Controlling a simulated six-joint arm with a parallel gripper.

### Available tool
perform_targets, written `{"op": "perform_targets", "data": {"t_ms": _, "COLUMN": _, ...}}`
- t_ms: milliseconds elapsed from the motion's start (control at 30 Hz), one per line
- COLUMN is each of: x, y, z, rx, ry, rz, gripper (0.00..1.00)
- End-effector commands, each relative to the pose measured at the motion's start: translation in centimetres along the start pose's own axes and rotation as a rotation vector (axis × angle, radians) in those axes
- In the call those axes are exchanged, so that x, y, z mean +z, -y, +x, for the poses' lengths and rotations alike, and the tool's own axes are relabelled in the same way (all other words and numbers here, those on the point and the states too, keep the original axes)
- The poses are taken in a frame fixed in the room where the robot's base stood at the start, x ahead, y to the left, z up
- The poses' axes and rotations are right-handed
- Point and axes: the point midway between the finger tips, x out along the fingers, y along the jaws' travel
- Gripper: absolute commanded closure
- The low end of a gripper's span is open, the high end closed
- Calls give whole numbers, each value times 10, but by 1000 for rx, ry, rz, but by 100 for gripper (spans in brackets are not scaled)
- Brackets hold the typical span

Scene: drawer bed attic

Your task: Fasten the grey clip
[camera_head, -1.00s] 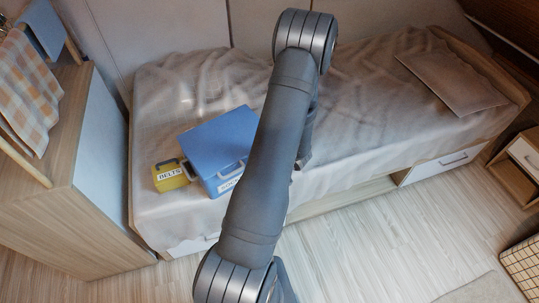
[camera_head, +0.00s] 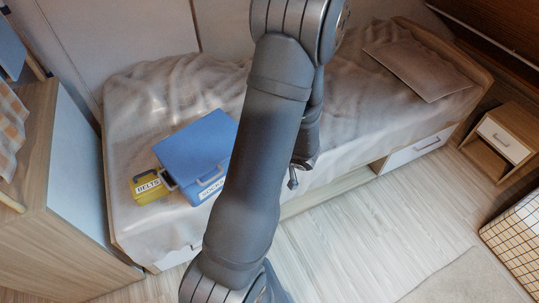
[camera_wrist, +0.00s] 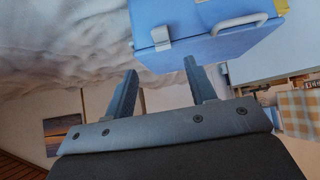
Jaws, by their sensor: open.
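A blue box (camera_head: 197,146) with a pale handle on its front sits on the bed; its right side is hidden behind my arm. The wrist view shows the blue box (camera_wrist: 205,40) upside down. A small light grey clip (camera_wrist: 161,38) is on its front, beside the handle (camera_wrist: 240,23). I cannot tell whether the clip is fastened. The clip is hidden in the head view. My gripper (camera_wrist: 160,70) is open and empty, with the clip beyond the gap between its fingers. In the head view it (camera_head: 293,181) hangs by the bed's front edge, right of the box.
A yellow case (camera_head: 147,187) labelled BELTS stands against the blue box's left. The bed (camera_head: 330,110) has a rumpled cover and a pillow (camera_head: 420,70). A wooden cabinet (camera_head: 70,180) stands at left. A drawer (camera_head: 413,151) is under the bed.

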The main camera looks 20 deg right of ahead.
Motion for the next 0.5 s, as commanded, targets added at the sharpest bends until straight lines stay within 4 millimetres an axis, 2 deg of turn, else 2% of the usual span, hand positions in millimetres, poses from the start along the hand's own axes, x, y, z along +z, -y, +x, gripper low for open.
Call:
{"op": "perform_targets", "data": {"t_ms": 33, "x": 0, "y": -1, "z": -7, "rx": 3, "ry": -1, "rz": 0, "gripper": 49}}
{"op": "perform_targets", "data": {"t_ms": 200, "x": 0, "y": 0, "z": -20, "rx": 1, "ry": -1, "rz": 0, "gripper": 49}}
{"op": "perform_targets", "data": {"t_ms": 500, "x": 0, "y": 0, "z": -23, "rx": -1, "ry": 0, "rz": 0, "gripper": 49}}
